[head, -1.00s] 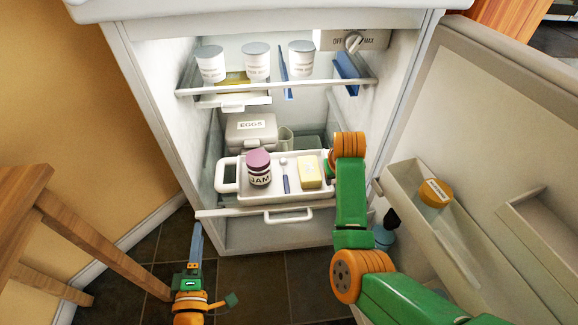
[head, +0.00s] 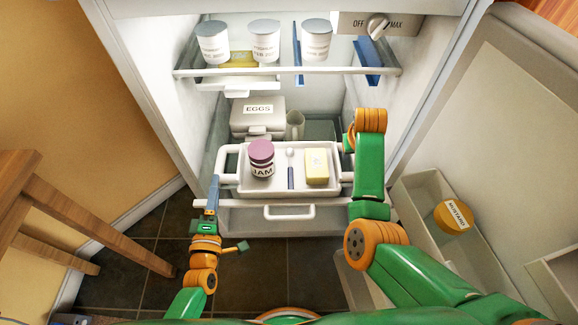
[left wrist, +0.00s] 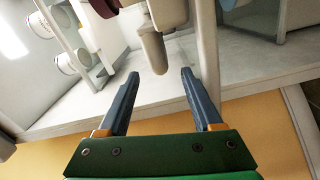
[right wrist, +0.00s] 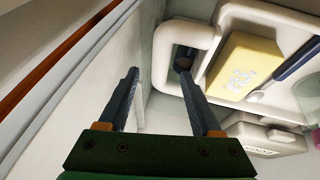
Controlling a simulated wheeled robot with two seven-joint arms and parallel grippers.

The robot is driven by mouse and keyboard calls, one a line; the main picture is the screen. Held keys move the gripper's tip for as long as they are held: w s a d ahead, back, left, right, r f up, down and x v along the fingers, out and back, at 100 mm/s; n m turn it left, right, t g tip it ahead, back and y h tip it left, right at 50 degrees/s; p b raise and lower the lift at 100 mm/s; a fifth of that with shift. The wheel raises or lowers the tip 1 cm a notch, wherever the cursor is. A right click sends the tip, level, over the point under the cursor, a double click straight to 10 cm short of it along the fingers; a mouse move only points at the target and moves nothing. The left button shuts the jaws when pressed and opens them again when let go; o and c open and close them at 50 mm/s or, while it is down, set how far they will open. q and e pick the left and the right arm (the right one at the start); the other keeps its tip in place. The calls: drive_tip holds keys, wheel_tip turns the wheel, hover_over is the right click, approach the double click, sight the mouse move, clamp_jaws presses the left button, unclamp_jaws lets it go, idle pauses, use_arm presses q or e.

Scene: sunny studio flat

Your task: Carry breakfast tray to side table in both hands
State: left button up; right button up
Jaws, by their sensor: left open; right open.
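The white breakfast tray (head: 240,186) lies on a low fridge shelf. On it are a jam jar (head: 262,160) with a purple lid, a spoon (head: 290,170) and a yellow butter block (head: 317,167). My left gripper (head: 212,184) is open near the tray's left handle (head: 226,165); in the left wrist view a pale handle-like part (left wrist: 154,48) is just beyond and between its fingertips. My right gripper (right wrist: 158,66) is open at the right handle (right wrist: 162,62); its outer bar appears between the fingers. In the head view my right arm mostly hides this gripper.
An egg box (head: 257,116) and a mug (head: 295,125) stand behind the tray. Jars (head: 263,42) line the shelf above. The open door (head: 500,130) with a mustard jar (head: 453,215) is at right, a wooden table (head: 20,170) at left. Fridge walls are close on both sides.

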sight(221, 164)
use_arm(q)
drive_tip(key=w, duration=0.9)
drive_tip(key=shift+d, duration=0.1)
use_arm(e)
drive_tip(key=x, duration=0.5)
drive_tip(key=shift+f, duration=0.2)
use_arm(q)
clamp_jaws()
use_arm(e)
clamp_jaws()
use_arm(q)
drive_tip(key=shift+s+f, duration=0.1)
use_arm(e)
drive_tip(key=shift+w+r, duration=0.1)
